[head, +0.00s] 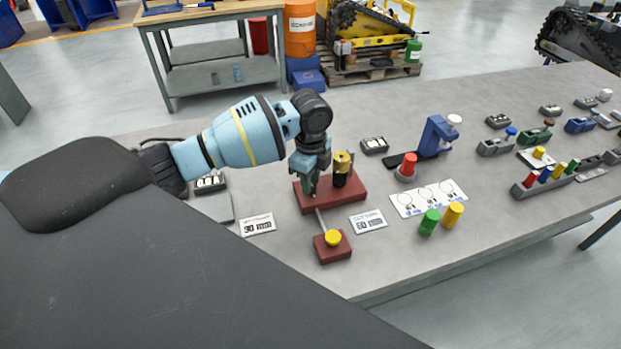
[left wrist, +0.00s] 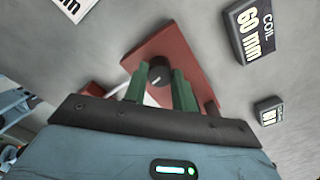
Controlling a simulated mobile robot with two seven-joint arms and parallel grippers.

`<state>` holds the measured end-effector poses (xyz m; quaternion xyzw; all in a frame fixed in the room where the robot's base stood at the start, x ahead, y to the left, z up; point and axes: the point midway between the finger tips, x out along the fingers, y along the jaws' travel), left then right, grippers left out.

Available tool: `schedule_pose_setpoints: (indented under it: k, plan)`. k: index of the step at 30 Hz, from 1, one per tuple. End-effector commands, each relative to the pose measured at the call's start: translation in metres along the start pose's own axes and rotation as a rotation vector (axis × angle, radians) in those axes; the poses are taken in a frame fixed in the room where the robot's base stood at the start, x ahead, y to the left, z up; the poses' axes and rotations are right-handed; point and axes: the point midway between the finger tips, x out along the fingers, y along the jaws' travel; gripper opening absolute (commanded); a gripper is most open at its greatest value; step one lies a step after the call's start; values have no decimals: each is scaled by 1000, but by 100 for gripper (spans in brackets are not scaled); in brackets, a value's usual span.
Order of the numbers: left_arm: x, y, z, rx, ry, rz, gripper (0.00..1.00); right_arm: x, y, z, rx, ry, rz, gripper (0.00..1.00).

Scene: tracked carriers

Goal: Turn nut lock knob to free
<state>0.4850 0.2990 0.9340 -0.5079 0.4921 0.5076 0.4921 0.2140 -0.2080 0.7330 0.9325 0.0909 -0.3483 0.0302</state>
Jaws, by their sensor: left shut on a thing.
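A dark red base block (head: 352,192) stands on the grey table, with a brass-topped black post (head: 342,162) on its right part. My left gripper (head: 311,188) points down over the left part of this block and hides what it holds in the head view. In the left wrist view my left gripper (left wrist: 160,88) has its green fingers on either side of a small black round knob (left wrist: 159,70) with a pale line on it. The fingers are shut on this knob. The red block (left wrist: 178,50) shows beneath. The right gripper is in neither view.
A rod runs from the block to a small red box with a yellow button (head: 333,239). Label cards (head: 257,224) and (head: 368,221) lie either side. Green (head: 429,221) and yellow (head: 453,213) cylinders and a red-topped fixture (head: 409,165) stand to the right.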

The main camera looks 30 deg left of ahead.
Motion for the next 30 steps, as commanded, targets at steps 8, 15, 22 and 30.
schedule_pose_setpoints:
  k: [8, 15, 22, 30]
  plan:
    - [1, 1, 0, 34, -1, 3, 4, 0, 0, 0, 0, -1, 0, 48]
    - [1, 1, 0, 34, -1, 3, 4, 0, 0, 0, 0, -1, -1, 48]
    - [1, 0, 0, 33, -1, 2, 46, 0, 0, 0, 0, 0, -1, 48]
    - [0, 0, 0, 33, 0, 1, 49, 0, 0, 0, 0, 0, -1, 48]
